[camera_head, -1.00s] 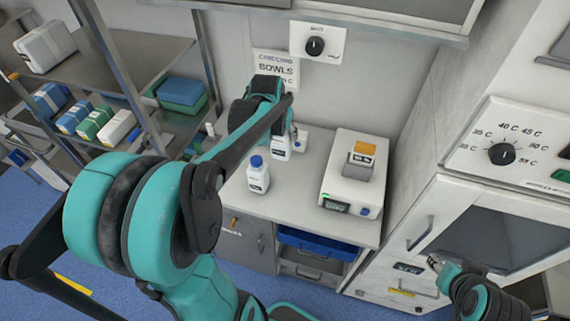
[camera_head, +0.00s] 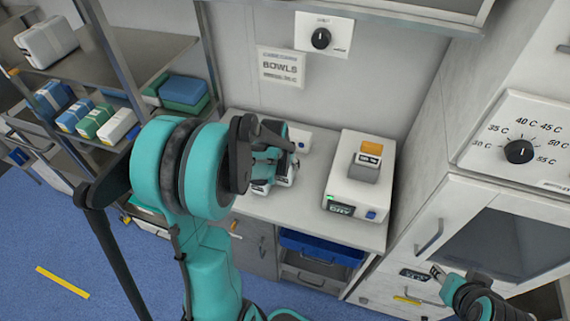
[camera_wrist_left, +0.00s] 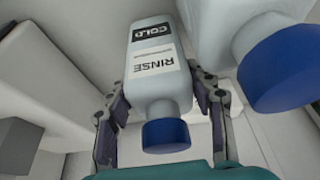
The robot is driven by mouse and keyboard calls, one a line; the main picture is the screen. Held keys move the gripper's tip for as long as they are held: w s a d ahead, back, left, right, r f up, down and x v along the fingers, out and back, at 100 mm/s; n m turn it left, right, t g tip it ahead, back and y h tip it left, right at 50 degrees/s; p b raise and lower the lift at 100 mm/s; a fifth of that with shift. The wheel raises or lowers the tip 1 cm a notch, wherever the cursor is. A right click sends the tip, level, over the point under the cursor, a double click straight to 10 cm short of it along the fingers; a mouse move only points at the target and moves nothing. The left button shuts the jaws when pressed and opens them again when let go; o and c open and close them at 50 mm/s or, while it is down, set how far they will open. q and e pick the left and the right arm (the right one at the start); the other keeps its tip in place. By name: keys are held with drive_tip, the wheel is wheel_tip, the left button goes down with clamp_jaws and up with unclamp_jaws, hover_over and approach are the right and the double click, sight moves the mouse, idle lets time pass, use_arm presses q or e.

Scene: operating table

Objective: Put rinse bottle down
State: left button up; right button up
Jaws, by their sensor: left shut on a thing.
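The rinse bottle (camera_wrist_left: 152,65), white with a blue cap and a RINSE / COLD label, lies between the fingers of my left gripper (camera_wrist_left: 162,100), which is shut on it. A second white bottle (camera_wrist_left: 235,25) with a blue cap is close on the right in the wrist view. In the head view my left gripper (camera_head: 280,150) is low over the counter (camera_head: 300,211), left of the white device. White bottle parts show under it, partly hidden by the arm. I cannot tell whether the held bottle touches the counter. My right gripper (camera_head: 437,272) is by the cabinet at lower right; its fingers are too small to read.
A white device (camera_head: 355,200) with a green-lit display stands on the counter's right. A BOWLS sign (camera_head: 281,67) and a dial panel (camera_head: 323,38) are on the wall. Shelves (camera_head: 110,60) with boxes stand at left.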

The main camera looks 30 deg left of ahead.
use_arm(q)
drive_tip(key=o, duration=1.3)
drive_tip(key=shift+f, duration=0.1)
drive_tip(key=shift+c, duration=0.2)
drive_tip(key=o, duration=0.4)
